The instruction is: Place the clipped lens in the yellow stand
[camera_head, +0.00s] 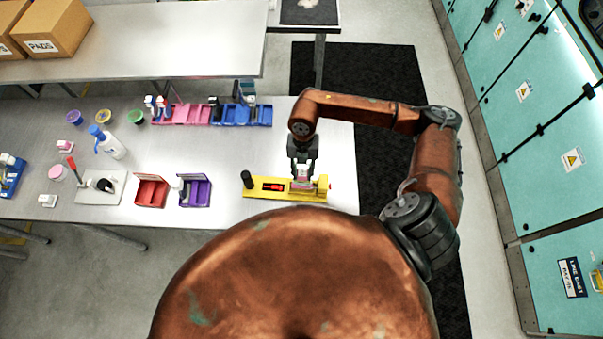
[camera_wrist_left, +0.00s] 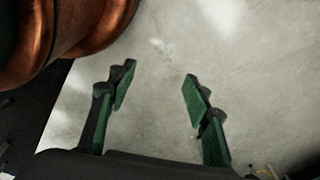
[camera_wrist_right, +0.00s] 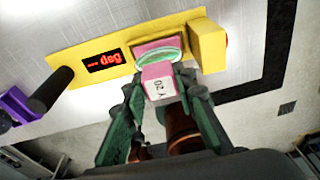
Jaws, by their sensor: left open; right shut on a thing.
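The yellow stand (camera_head: 262,193) lies on the table near its right end, with a red-lettered display and a black knob at its left end. In the right wrist view the stand (camera_wrist_right: 75,55) spans the top. My right gripper (camera_wrist_right: 160,98) is shut on the clipped lens (camera_wrist_right: 158,82), a pink clip marked "DZA" with a pink-rimmed lens. The lens rim lies over the stand, beside its raised yellow block. I cannot tell whether it touches the stand. The right gripper (camera_head: 302,170) also shows in the head view. My left gripper (camera_wrist_left: 155,90) is open and empty above bare floor.
A purple bin (camera_head: 195,190) and a red bin (camera_head: 151,191) stand left of the stand. Pink and blue trays (camera_head: 235,113) are behind. A white bottle (camera_head: 112,146) stands farther left. The table (camera_head: 230,160) is clear between the trays and the stand.

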